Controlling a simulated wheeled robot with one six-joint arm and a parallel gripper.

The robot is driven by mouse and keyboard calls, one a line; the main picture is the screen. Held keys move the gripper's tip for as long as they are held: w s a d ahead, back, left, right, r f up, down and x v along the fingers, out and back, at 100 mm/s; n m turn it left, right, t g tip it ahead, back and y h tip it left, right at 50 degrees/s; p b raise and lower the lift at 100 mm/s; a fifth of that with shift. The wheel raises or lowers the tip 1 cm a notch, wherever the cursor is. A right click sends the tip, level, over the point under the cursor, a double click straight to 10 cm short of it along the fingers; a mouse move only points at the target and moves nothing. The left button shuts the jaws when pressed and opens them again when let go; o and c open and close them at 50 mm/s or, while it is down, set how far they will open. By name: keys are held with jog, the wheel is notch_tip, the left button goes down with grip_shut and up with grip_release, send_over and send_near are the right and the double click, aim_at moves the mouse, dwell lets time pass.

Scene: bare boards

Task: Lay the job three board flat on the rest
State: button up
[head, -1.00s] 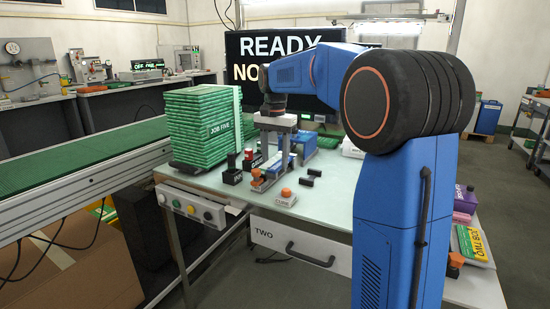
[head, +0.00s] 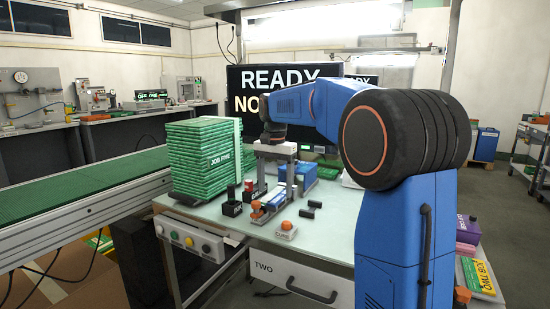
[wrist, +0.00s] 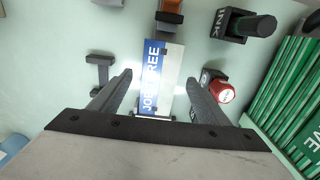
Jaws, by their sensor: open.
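The job three board (wrist: 152,75) is a pale piece with a blue labelled strip, seen below my gripper in the wrist view. It also shows in the head view (head: 271,201), partly behind the fingers. I cannot tell whether it lies flat or tilted. My gripper (wrist: 159,79) is open, its fingers on either side of the board with visible gaps. A low black piece with two bars joined by a link, possibly the rest (wrist: 100,73), stands left of the board. Its two dark bars show in the head view (head: 311,209) with nothing on them.
An orange-topped piece (wrist: 169,14) stands at the board's near end. A black ink pot (head: 232,206) and a red-capped piece (wrist: 222,91) stand close beside it. The orange-topped CURE box (head: 286,229) is near the front. A tall green JOB FIVE stack (head: 203,160) blocks the left.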

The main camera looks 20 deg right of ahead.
notch_tip(320, 180, up, 16)
jog(key=shift+f, duration=0.15)
dwell(0.3)
notch_tip(320, 180, up, 7)
jog(key=shift+r, duration=0.2)
dwell(0.5)
dwell(0.4)
jog(key=s+a+f+n+t, duration=0.1)
jog(key=s+a+f+n, duration=0.15)
jog(key=s+f, duration=0.5)
jog(key=s+a+f+n+t, duration=0.1)
jog(key=s+a+f+n, duration=0.3)
jog(key=s, duration=0.7)
jog(key=s+f+n+t, duration=0.1)
jog(key=s+f+n, duration=0.1)
jog(key=s+f, duration=0.7)
jog(key=s+f+n+t, duration=0.1)
jog(key=s+f+n, duration=0.1)
jog(key=s+f, duration=0.7)
notch_tip(320, 180, down, 8)
jog(key=shift+s+d+r+t, duration=0.1)
jog(key=shift+s+d+t, duration=0.2)
jog(key=shift+s+t, duration=0.1)
